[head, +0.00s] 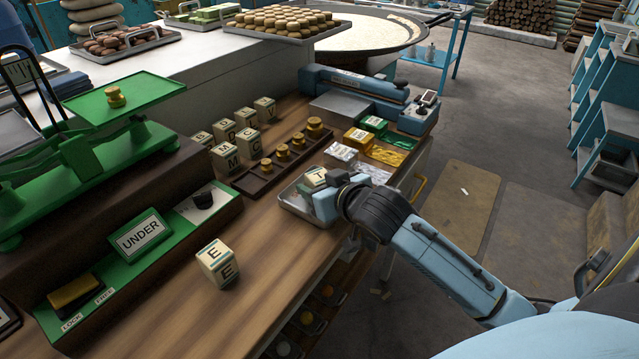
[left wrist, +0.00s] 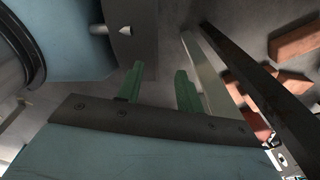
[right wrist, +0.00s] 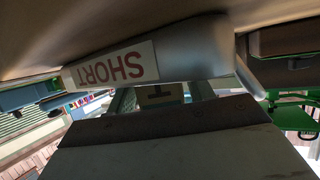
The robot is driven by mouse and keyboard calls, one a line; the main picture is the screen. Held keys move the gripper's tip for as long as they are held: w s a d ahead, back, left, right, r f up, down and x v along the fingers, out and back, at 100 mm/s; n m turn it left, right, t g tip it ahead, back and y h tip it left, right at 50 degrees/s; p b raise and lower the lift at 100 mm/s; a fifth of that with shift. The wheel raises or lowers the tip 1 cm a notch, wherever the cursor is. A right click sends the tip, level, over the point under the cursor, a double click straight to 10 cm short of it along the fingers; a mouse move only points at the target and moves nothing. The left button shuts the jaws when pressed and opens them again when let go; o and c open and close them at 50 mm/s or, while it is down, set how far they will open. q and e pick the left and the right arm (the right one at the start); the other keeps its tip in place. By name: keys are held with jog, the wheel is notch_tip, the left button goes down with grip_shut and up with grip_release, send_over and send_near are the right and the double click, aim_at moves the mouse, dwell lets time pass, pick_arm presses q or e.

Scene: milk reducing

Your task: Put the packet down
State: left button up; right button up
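The packet, a pale cube with a dark T on top (head: 315,177), is at a shallow metal tray (head: 294,203) near the table's right edge. Whether it rests on the tray floor cannot be told. My right gripper (head: 326,190) is over the tray, beside the packet. In the right wrist view the packet (right wrist: 160,95) sits between the two fingers and fills the gap; its lower part is hidden. A "SHORT" label (right wrist: 112,68) is close in front of it. My left gripper (left wrist: 160,88) shows only in its wrist view, fingers apart and empty.
Several lettered cubes (head: 249,143) stand behind a weight rack (head: 270,170). A green scale (head: 90,165) with an "UNDER" sign (head: 141,237) is at left. Foil packs (head: 385,155) and a blue machine (head: 360,85) lie beyond the tray.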

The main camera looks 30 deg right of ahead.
jog(key=shift+o, duration=0.8)
jog(key=shift+r, duration=0.2)
jog(key=p+v, duration=0.2)
jog(key=v, duration=0.8)
jog(key=shift+s+r, duration=0.1)
jog(key=shift+r, duration=0.05)
pick_arm(q)
jog(key=d+r+p, duration=0.1)
jog(key=d+r, duration=0.1)
jog(key=r, duration=0.1)
jog(key=shift+w+d, duration=0.1)
jog(key=shift+d, duration=0.15)
pick_arm(e)
jog(key=shift+v, duration=0.85)
